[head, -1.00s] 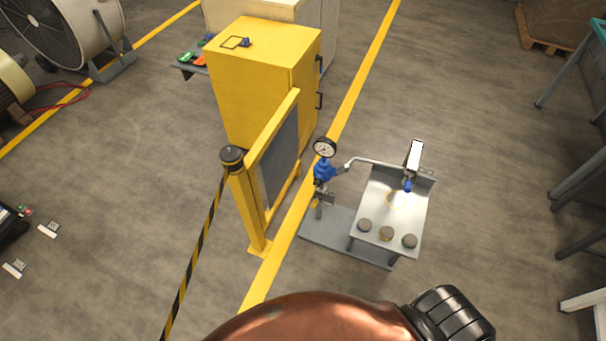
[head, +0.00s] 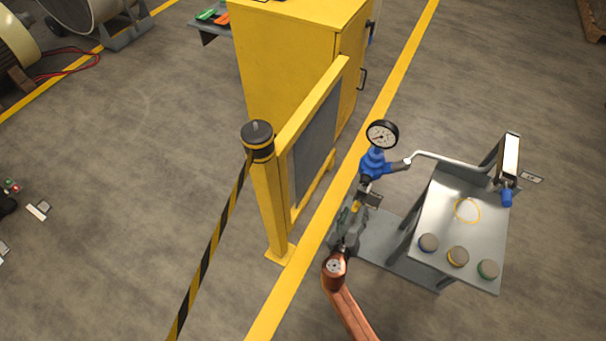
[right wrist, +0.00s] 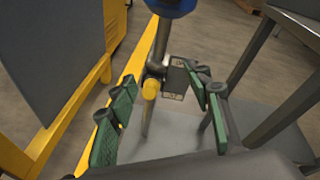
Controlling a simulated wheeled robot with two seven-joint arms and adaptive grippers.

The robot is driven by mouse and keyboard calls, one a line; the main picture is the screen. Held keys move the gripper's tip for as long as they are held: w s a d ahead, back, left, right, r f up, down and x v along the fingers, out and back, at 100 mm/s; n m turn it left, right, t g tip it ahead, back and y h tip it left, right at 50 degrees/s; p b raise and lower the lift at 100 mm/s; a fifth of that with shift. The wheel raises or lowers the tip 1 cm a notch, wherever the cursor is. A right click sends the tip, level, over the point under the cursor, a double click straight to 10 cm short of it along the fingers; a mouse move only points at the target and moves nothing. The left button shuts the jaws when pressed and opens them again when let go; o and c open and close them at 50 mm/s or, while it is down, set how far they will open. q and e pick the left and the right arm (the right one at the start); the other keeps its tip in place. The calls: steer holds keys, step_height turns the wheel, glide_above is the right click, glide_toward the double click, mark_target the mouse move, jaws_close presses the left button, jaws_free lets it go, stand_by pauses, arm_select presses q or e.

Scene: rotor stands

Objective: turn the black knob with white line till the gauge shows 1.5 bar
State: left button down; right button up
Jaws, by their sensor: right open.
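The round gauge (head: 382,135) has a white face and black rim; its reading is too small to tell. It sits on a blue valve body (head: 374,163) on an upright pipe. A dark part shows just below the blue body; I cannot tell whether it is the black knob, and no white line is visible. My right gripper (head: 352,216) is at the pipe below the valve. In the right wrist view its green-padded fingers (right wrist: 162,93) are open, with the grey pipe and a yellow handle (right wrist: 150,88) beyond and between them. The blue body is cut off at that view's top.
A metal stand (head: 440,232) on the right carries several fittings, including three round caps (head: 458,257) with coloured rims. A pipe links it to the valve. A yellow frame (head: 270,205) with a striped belt and a yellow cabinet (head: 290,60) stand close on the left. Floor is open at right.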

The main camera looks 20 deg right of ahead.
mark_target(363, 183)
arm_select(q)
step_height(363, 183, up, 4)
steer(key=w+b, duration=0.2)
steer(key=b, duration=0.1)
arm_select(e)
step_height(363, 183, up, 8)
steer(key=w+n+t+h, duration=0.1)
steer(key=w+n+h, duration=0.1)
steer(key=n+h, duration=0.1)
steer(key=b+x, duration=0.2)
steer(key=x, duration=0.5)
arm_select(q)
steer(key=w+d+f+t+h, duration=0.1)
steer(key=w+d+f+t, duration=0.1)
steer(key=f, duration=0.3)
steer(key=shift+w+d+f+t+b, duration=0.15)
steer(key=shift+w+t+b, duration=0.15)
steer(key=shift+w+t, duration=0.25)
arm_select(e)
steer(key=shift+w+d+r, duration=0.2)
steer(key=shift+w+d, duration=0.2)
steer(key=shift+w, duration=0.05)
steer(key=shift+c, duration=0.4)
steer(key=c, duration=1.1)
